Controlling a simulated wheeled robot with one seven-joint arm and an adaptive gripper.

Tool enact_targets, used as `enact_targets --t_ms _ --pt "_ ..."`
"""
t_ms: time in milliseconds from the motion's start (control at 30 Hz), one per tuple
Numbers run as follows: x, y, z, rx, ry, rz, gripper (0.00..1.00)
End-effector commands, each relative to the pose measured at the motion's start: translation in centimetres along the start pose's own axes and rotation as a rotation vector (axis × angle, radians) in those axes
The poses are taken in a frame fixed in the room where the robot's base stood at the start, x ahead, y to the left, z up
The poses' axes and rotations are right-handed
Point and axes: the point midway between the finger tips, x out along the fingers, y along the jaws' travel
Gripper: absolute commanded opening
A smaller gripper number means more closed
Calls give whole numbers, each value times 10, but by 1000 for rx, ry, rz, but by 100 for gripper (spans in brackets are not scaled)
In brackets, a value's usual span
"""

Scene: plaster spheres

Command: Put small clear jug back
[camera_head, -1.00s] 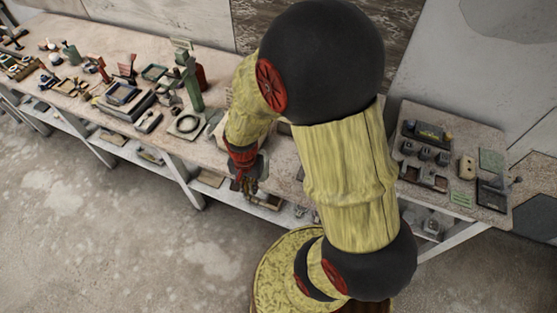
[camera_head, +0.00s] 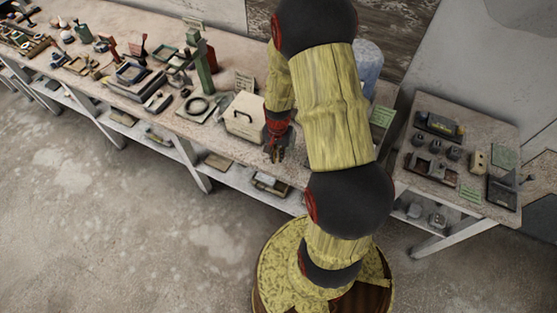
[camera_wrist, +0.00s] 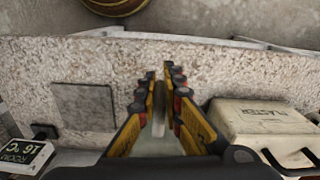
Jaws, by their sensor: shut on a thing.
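My gripper (camera_head: 276,153) hangs over the front edge of the long bench in the head view, just right of a white lidded box. In the wrist view its yellow fingers (camera_wrist: 163,100) are nearly together, closed on a thin, pale, see-through piece (camera_wrist: 158,122), which looks like part of the small clear jug. The jug's full outline cannot be made out in either view. Below the fingers in the wrist view is the speckled bench top (camera_wrist: 220,75), with a flat grey square plate (camera_wrist: 84,106) lying to the left of the gripper.
The white box (camera_head: 244,117) with a dark handle stands close beside the gripper. A bluish translucent container (camera_head: 368,66) stands behind my arm. A room temperature display (camera_wrist: 25,155) is at lower left. A side table (camera_head: 460,150) holds several dark parts. Tools crowd the bench's left.

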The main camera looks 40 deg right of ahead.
Motion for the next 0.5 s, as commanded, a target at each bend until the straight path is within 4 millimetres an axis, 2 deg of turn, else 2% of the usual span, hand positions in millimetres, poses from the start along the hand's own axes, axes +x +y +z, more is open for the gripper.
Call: enact_targets --t_ms 167,333,500 --pt "11 1 -7 1 -1 1 0" --pt "35 1 -6 0 -1 1 0" --pt "38 0 -6 0 1 -1 0"
